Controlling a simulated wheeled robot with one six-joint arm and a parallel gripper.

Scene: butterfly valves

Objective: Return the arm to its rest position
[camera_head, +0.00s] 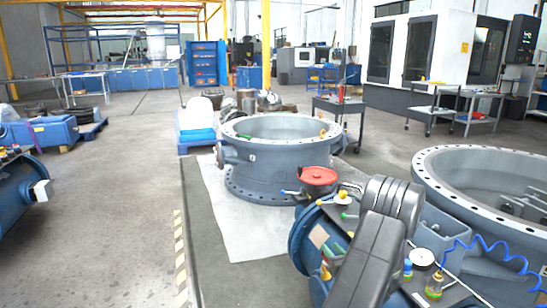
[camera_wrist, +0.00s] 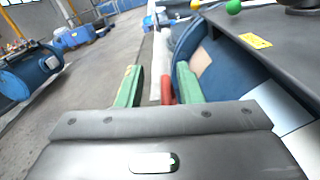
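My gripper (camera_wrist: 158,69) shows in the wrist view as two green fingers standing well apart. A small red thing (camera_wrist: 167,90) shows in the gap between them; it does not fill the gap, and I cannot tell how far beyond them it is. My dark grey arm (camera_head: 372,245) is folded in the lower right of the head view, over the blue cylindrical valve body (camera_head: 308,240).
A large grey valve ring (camera_head: 262,185) stands on a pale sheet (camera_head: 228,225). A red round thing (camera_head: 318,176) and small tools lie close to my arm. Another flanged ring (camera_head: 435,190) is at right. A coiled blue hose (camera_head: 490,240) is at lower right. The left floor aisle is clear.

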